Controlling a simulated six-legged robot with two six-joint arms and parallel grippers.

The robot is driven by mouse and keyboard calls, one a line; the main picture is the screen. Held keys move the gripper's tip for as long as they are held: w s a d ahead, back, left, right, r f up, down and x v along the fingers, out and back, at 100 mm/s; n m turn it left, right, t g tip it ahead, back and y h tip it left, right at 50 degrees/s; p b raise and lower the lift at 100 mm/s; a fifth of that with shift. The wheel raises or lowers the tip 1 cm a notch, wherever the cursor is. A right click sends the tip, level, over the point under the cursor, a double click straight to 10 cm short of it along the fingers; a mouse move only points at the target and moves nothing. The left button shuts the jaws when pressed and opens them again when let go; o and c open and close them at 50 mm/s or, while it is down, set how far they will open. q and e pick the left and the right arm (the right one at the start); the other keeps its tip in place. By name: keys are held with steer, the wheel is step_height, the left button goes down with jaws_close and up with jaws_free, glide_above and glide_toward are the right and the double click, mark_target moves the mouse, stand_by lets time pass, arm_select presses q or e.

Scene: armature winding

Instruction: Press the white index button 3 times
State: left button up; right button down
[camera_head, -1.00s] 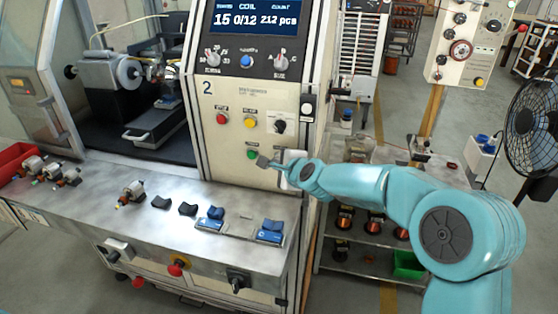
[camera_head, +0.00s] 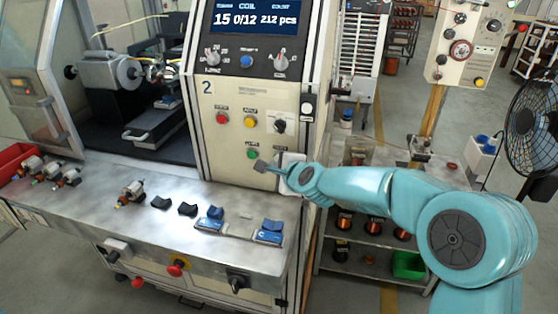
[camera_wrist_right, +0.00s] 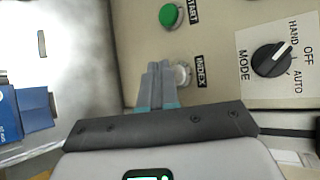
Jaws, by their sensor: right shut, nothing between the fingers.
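The white index button (camera_wrist_right: 182,74) shows in the right wrist view beside its INDEX label, on the beige panel of the winding machine. My right gripper (camera_wrist_right: 158,68) is shut and empty, with its fingertips just left of the button and partly overlapping its edge. I cannot tell whether they touch it. In the head view the right gripper (camera_head: 261,166) is in front of the panel, just below the green start button (camera_head: 252,154), and the index button is hidden behind my gripper and wrist. My left gripper is not in view.
The mode knob (camera_wrist_right: 272,60) is right of the index button in the right wrist view. A red button (camera_head: 222,118) and a yellow button (camera_head: 250,121) sit higher on the panel. Below is a metal worktop (camera_head: 95,210) with blue blocks (camera_head: 270,232) and small armatures.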

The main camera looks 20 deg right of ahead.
steer(key=shift+w+d, duration=0.2)
steer(key=shift+w, duration=0.15)
steer(key=shift+w+d, duration=0.3)
steer(key=shift+w, duration=0.05)
stand_by(0.9)
steer(key=shift+a, duration=0.1)
steer(key=shift+s+a, duration=0.45)
steer(key=shift+s, duration=0.3)
steer(key=shift+w+d, duration=0.25)
steer(key=shift+w, duration=0.15)
